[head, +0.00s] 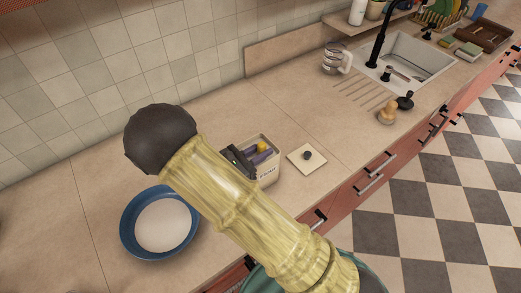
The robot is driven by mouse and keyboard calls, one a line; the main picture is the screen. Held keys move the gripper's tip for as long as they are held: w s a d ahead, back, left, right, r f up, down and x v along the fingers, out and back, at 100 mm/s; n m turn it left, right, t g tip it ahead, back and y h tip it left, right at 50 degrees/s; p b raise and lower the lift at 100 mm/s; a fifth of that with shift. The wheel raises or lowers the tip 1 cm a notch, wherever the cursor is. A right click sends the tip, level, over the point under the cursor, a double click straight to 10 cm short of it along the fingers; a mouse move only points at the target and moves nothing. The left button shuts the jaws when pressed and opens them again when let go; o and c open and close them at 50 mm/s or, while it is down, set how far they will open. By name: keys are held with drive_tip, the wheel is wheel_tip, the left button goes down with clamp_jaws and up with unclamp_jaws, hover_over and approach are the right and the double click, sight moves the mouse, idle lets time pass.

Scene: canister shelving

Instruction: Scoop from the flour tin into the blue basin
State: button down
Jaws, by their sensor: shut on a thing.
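The flour tin (268,174), a cream square canister with a "Flour" label, stands open on the counter right of my arm. My gripper (247,158), dark and partly hidden behind my arm, is down at the tin's mouth. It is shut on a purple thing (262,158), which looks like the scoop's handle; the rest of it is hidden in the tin. A small yellow part (262,147) shows beside it. The blue basin (128,222) sits at the lower left with a pale round surface inside; I cannot tell whether that is flour.
A square cream lid (307,158) with a black knob lies right of the tin. Farther right are a wooden-knobbed item (387,113), a patterned mug (336,61) and the sink (412,58). A tiled wall (90,80) bounds the counter behind.

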drive_tip(key=shift+r+p, duration=4.45)
drive_tip(key=shift+r, duration=1.15)
